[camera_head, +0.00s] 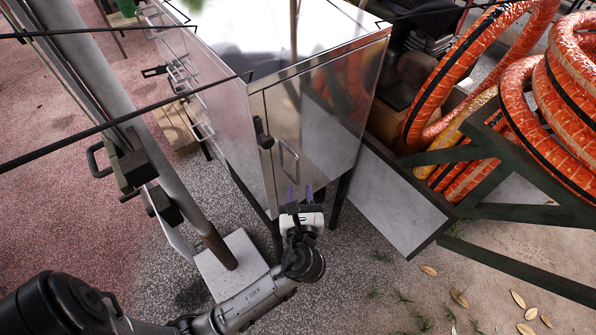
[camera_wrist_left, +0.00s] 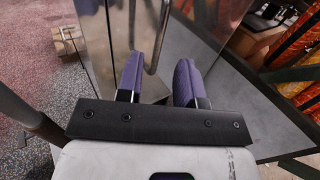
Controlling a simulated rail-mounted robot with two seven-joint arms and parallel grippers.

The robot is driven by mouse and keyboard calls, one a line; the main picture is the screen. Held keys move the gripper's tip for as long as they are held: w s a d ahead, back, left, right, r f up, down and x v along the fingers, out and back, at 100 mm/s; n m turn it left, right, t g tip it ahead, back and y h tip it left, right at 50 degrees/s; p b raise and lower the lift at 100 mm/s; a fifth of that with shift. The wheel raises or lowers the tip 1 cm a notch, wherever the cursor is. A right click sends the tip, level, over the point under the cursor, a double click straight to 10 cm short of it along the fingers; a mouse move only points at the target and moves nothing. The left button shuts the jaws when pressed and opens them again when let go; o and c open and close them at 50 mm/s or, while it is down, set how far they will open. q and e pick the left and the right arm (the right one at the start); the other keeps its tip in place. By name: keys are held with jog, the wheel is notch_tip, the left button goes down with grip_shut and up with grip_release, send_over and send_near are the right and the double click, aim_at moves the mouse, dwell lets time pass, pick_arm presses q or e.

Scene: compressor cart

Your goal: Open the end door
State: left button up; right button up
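The end door (camera_head: 335,105) is the shiny metal panel on the near end of the compressor cabinet, and it looks shut. Its bent metal bar handle (camera_head: 289,160) is near the door's left edge, with a black latch (camera_head: 262,133) just up and left of it. My left gripper (camera_head: 300,193) is just below the handle, fingers pointing at the door. In the left wrist view its two purple fingers (camera_wrist_left: 157,78) are apart and empty. The handle (camera_wrist_left: 158,38) shows beyond the fingertips, roughly between them in the picture. My right gripper is not in view.
A grey post (camera_head: 95,75) on a pale base (camera_head: 232,264) stands to the left. A dark cart frame (camera_head: 480,190) with coiled orange hoses (camera_head: 520,90) is on the right, beside a grey panel (camera_head: 395,205). Fallen leaves lie on the ground at lower right.

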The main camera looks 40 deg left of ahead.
aim_at(298, 173)
pick_arm(q)
jog(key=shift+b+x, duration=0.7)
jog(key=shift+x, duration=2.8)
jog(key=shift+f, duration=0.1)
grip_shut()
